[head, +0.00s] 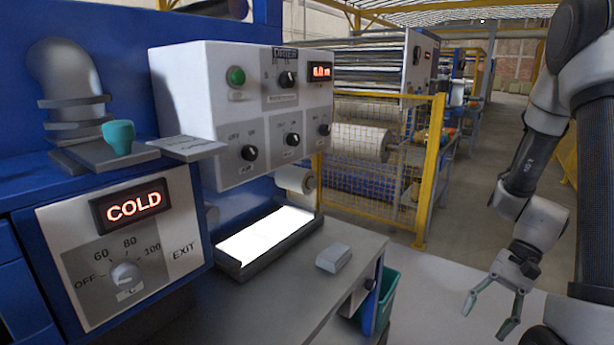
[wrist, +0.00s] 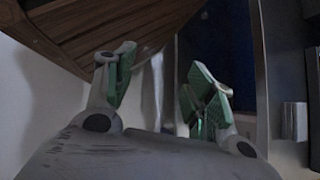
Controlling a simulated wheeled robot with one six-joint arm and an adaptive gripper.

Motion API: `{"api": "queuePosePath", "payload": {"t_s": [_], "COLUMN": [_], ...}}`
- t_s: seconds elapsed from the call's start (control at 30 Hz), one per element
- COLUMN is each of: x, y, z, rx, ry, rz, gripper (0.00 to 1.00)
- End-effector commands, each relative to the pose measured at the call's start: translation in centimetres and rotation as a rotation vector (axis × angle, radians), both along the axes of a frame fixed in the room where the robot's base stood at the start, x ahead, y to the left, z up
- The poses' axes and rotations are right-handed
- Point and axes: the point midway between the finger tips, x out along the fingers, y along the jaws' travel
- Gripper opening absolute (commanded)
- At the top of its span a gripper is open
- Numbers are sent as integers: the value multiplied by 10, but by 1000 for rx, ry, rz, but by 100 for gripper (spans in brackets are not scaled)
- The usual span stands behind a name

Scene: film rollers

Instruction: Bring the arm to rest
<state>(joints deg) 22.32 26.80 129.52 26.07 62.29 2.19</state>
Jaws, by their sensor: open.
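My gripper (head: 492,310) is at the right of the head view, hanging down from my folded arm, with its two fingers spread apart. Nothing is between the fingers. In the wrist view my gripper (wrist: 155,95) shows two green-padded fingertips with a clear gap between them. The gripper is apart from the machine and the bench, to the right of both.
A control box (head: 245,115) and a heater panel reading COLD (head: 125,250) stand at the left. A lit light plate (head: 265,240) and a grey block (head: 333,257) lie on the bench. A green bin (head: 388,295) and yellow mesh guard (head: 432,165) are beyond.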

Motion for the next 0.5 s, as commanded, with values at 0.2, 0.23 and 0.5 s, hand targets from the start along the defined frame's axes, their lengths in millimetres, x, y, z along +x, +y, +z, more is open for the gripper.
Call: {"api": "queuePosePath", "payload": {"t_s": [0.2, 0.23, 0.5], "x": [-14, -16, -35], "y": [-21, -23, -28], "z": [71, 80, 157], "rx": [-213, -240, -469], "ry": [-249, -282, -590], "rz": [292, 325, 569], "gripper": [54, 54, 54]}}
